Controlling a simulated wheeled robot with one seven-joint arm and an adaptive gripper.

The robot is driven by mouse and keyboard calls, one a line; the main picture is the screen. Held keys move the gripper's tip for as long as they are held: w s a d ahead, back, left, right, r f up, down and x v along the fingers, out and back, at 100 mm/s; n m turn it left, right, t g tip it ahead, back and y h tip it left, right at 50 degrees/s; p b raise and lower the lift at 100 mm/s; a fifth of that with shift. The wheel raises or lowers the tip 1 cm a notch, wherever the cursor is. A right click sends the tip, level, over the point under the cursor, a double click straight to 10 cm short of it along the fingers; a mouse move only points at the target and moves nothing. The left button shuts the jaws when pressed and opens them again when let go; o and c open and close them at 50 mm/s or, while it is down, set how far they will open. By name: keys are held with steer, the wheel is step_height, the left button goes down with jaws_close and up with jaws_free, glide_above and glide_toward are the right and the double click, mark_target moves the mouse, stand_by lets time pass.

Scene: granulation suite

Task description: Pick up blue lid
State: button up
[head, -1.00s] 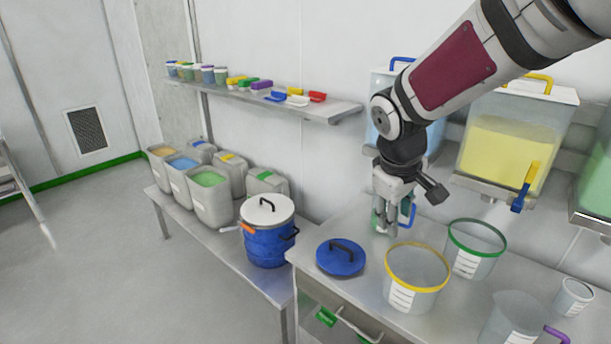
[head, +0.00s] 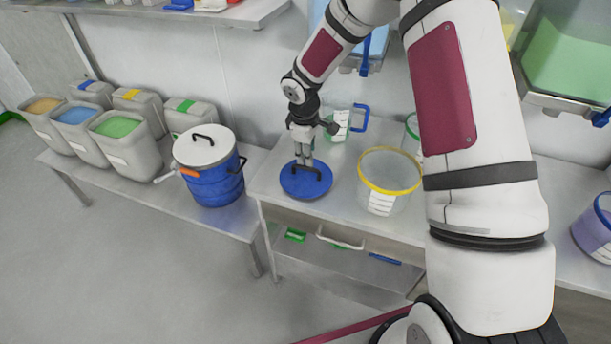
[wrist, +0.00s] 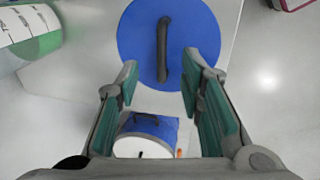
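The blue lid (head: 306,190) is a round disc with a dark arched handle. It lies flat on the steel table near its left end. In the wrist view the lid (wrist: 195,35) fills the top middle, and its handle runs up and down the picture. My gripper (head: 304,163) points down over the lid, close to the handle. In the wrist view my gripper (wrist: 160,75) has its two fingers apart, with the near end of the handle showing between the tips. I cannot tell whether the fingers touch the handle.
A blue drum with a white lid (head: 208,170) stands on the lower bench at left. A yellow-rimmed clear container (head: 388,180) stands right of the lid. A clear jug with a blue handle (head: 342,124) is behind. Several grey bins (head: 128,150) line the bench.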

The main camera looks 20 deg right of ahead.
mark_target(309, 168)
steer(key=shift+w+d+f+p, duration=0.15)
steer(key=shift+w+f+p, duration=0.05)
steer(key=shift+f, duration=1.3)
steer(key=shift+w+d+f+p, duration=0.1)
steer(key=shift+w+f+p, duration=0.15)
steer(key=shift+f, duration=1.2)
steer(key=shift+w+d+f+p, duration=0.15)
steer(key=shift+w+f+p, duration=0.05)
steer(key=shift+f, duration=1.3)
jaws_close()
